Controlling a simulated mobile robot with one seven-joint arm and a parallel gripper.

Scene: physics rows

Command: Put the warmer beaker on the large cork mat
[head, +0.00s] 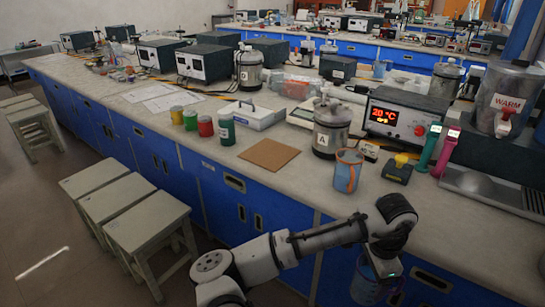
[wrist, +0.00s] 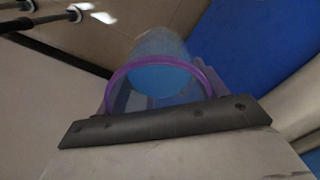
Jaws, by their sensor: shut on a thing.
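My gripper (head: 386,264) is low at the front of the bench, beyond its edge, and is shut on a clear beaker (head: 366,287) with blue contents. In the wrist view this held beaker (wrist: 160,76) shows a purple rim; my gripper's dark finger bar (wrist: 160,122) crosses in front of it. A second beaker (head: 346,174), bluish with an orange rim and handle, stands upright on the bench near the front edge. A square brown cork mat (head: 269,154) lies bare on the bench, left of the second beaker. Which beaker is warmer I cannot tell from their looks.
A metal vessel marked A (head: 331,135) and a heater box reading 20 °C (head: 400,118) stand behind the second beaker. A yellow-and-black device (head: 398,170) is at its right. Several coloured jars (head: 205,126) stand left of the mat. Stools (head: 150,225) stand at the front left.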

